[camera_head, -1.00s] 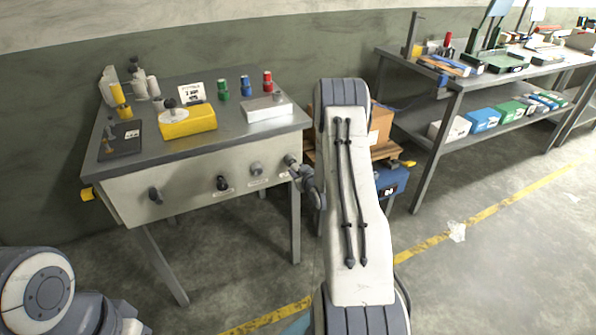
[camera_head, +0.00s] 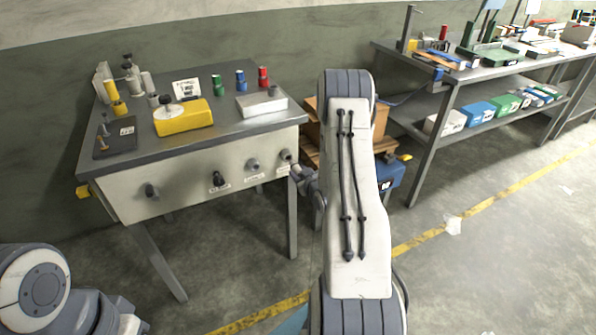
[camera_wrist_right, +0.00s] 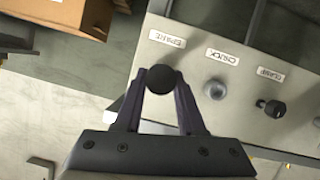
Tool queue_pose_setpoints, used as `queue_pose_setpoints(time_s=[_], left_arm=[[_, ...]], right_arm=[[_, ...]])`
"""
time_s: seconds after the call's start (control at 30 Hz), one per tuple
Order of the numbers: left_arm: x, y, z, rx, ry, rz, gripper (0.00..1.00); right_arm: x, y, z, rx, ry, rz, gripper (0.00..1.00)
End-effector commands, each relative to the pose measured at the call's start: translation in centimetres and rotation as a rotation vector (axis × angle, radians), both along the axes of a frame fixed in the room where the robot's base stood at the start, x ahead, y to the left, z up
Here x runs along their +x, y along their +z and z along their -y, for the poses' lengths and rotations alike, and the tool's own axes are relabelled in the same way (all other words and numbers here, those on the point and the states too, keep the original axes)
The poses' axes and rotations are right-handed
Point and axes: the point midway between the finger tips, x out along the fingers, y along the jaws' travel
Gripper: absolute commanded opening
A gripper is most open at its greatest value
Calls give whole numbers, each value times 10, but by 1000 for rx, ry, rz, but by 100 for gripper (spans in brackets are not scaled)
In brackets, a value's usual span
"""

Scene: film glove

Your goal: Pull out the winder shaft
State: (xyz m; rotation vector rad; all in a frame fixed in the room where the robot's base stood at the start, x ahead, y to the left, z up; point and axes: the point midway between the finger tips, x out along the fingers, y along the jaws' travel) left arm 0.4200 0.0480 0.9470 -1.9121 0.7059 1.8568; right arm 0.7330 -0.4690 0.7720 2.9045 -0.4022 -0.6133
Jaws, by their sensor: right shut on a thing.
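My right gripper (camera_head: 297,174) is at the right end of the pale bench's front panel (camera_head: 120,200). In the right wrist view its fingers (camera_wrist_right: 160,92) are shut on a dark round knob (camera_wrist_right: 160,78), close to a label reading SPARE. I cannot tell from these frames whether this knob belongs to the winder shaft. In the head view a round socket or knob (camera_head: 286,155) shows on the panel just above the gripper. A grey knob (camera_wrist_right: 215,89) and a black knob (camera_wrist_right: 273,108) stand to the right in the wrist view. My left gripper is out of view.
The bench top holds a yellow box (camera_head: 183,120) with a black knob, a pale box (camera_head: 262,104) and green, blue and red cylinders. A cardboard box (camera_head: 312,125) stands behind my right arm. A shelved workbench (camera_head: 452,82) is at right.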

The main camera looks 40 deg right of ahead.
Motion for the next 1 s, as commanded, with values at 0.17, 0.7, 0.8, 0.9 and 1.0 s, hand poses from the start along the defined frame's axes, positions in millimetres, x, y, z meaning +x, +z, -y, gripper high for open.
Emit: queue_pose_setpoints(time_s=[0.17,0.7,0.8,0.9,1.0], left_arm=[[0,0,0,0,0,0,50],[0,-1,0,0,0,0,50],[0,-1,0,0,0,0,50],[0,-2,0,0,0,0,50],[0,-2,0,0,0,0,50]], right_arm=[[-5,0,-1,0,0,0,0],[-14,0,-3,0,-1,0,0],[-21,0,-5,0,-1,0,0],[-29,0,-6,0,-2,0,0],[-34,1,-8,0,-1,1,0]])
